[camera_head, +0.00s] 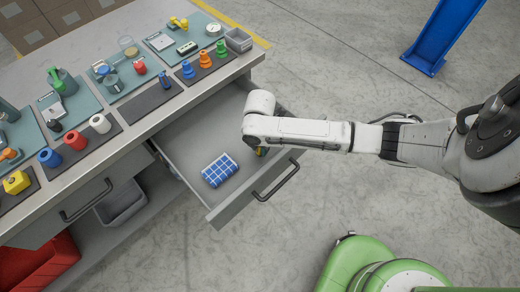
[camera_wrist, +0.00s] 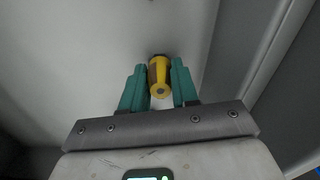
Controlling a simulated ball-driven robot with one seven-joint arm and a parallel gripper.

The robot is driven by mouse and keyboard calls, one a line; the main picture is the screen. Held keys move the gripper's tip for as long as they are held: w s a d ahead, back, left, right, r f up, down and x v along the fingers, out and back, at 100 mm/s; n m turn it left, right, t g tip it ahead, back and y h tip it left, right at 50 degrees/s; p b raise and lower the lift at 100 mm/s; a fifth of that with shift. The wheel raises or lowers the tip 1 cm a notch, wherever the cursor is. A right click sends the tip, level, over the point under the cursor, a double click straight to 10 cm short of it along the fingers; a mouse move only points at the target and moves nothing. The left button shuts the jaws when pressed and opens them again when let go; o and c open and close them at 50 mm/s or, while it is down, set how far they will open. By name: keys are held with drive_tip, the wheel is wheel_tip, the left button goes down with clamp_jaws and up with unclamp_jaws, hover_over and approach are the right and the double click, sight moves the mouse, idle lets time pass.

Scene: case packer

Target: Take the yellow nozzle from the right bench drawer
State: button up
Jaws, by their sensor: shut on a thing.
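The right bench drawer (camera_head: 195,144) is pulled open. The yellow nozzle (camera_wrist: 158,72) sits between the two green fingers of my gripper (camera_wrist: 159,88) in the wrist view, with a finger at each side. My gripper is shut on it over the pale drawer floor, close to a drawer wall. I cannot tell whether the nozzle touches the floor. In the head view my arm covers most of the gripper, and only a little yellow and green shows below the wrist.
A blue checked cloth (camera_head: 220,170) lies in the drawer, left of my gripper. The drawer handle (camera_head: 277,181) sticks out at the front. The bench top (camera_head: 150,112) holds mats with coloured nozzles and tools. A grey bin (camera_head: 121,204) stands below. Open floor lies to the right.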

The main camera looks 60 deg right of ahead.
clamp_jaws()
